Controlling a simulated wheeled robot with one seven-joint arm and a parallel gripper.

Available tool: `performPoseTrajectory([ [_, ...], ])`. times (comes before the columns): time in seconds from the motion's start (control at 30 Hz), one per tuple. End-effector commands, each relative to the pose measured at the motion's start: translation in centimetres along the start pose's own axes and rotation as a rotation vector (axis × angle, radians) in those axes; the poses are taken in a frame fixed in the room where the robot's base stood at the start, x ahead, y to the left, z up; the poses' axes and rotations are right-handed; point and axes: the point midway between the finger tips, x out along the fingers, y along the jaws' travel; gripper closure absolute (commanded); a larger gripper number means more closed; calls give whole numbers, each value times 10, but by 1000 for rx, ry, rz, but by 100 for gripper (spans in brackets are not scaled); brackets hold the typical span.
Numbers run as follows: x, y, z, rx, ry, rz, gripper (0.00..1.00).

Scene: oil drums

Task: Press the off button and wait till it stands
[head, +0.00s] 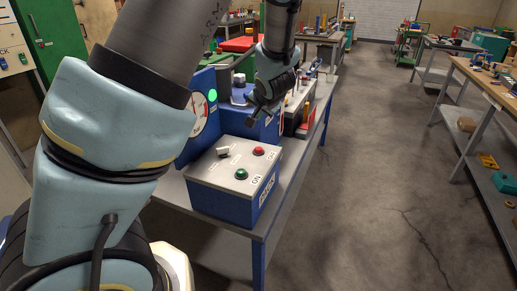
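A blue control box (222,203) with a grey top stands on the bench in the middle of the head view. On its top are a red button (258,151), a green button (241,174) and a pale switch or knob (223,152). The lettering beside the red button is small and seems to read OFF; beside the green one it seems to read ON. My gripper (259,114) hangs above and behind the red button, apart from it. Its fingers are small and dark, and I cannot tell whether they are open. Behind the box is a blue machine with a lit green lamp (212,95).
A round dial (200,117) with a red mark is partly hidden by my arm. The metal bench (285,185) runs back with more equipment on it. Another workbench (487,85) stands at the right. The concrete floor (365,160) between them is clear.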

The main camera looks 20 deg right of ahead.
Motion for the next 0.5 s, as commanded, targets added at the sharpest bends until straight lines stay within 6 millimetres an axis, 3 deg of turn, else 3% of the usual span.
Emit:
performPoseTrajectory([
  [0.5, 5, 4, 4, 1, 0, 1, 100],
])
